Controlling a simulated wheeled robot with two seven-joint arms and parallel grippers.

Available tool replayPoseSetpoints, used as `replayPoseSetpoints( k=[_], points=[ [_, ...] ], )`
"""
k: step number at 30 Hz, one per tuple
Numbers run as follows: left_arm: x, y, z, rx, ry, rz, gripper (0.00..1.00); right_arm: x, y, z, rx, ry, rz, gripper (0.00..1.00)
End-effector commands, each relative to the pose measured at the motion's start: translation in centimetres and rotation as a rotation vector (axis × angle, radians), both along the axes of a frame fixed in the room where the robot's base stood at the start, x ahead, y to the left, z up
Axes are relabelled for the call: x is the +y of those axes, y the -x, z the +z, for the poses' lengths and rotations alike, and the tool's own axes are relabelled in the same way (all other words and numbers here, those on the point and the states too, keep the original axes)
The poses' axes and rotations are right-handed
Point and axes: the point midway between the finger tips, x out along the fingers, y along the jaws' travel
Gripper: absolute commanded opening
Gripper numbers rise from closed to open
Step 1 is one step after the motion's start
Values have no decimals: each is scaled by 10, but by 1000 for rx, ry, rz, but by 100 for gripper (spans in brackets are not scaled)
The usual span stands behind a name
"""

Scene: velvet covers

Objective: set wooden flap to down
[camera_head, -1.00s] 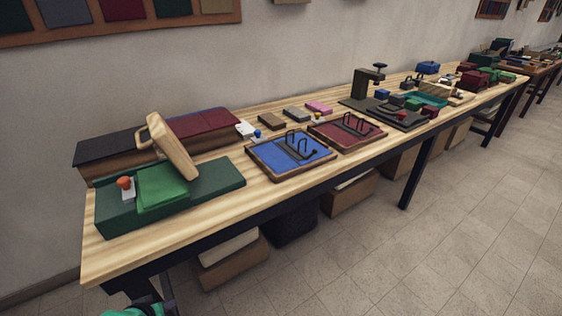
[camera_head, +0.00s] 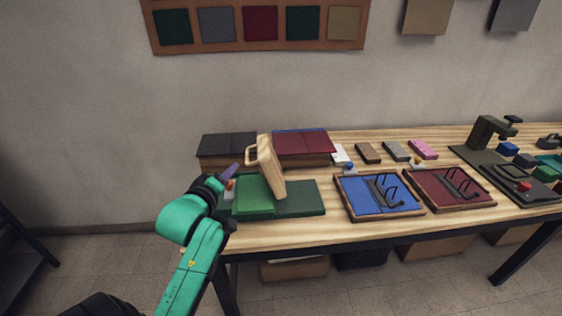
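The wooden flap (camera_head: 271,169) is a pale wood board with a loop handle (camera_head: 251,153) on its left side. It stands raised and leaning over a green base (camera_head: 298,198) with a lighter green pad (camera_head: 254,194). An orange-red knob (camera_head: 230,184) shows at the base's left end, partly hidden by my arm. My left gripper (camera_head: 231,172) is at the left end of the base, to the left of the flap and apparently apart from its handle. Its fingers are too small to show whether they are open. My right gripper is out of view.
Behind the flap lie boxes with a black lid (camera_head: 228,144) and a dark red lid (camera_head: 302,142). To the right are a blue tray (camera_head: 374,197) and a red tray (camera_head: 449,190) with black wire loops. The table's front edge (camera_head: 300,236) is close.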

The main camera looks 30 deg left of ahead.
Motion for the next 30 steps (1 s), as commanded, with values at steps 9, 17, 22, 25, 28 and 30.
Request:
replayPoseSetpoints(
  k=[9,17,22,25,28,30],
  points=[
    [21,-66,-16,4,-2,-1,28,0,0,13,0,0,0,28],
    [38,-118,-32,6,-2,-2,28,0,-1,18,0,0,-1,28],
    [42,-130,-35,6,-2,-2,28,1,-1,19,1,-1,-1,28],
    [42,-131,-36,6,-2,-2,28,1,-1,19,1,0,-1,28],
    [42,-130,-36,6,-2,-2,28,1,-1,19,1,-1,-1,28],
    [42,-130,-36,7,-2,-1,9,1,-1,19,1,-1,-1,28]
  ],
)
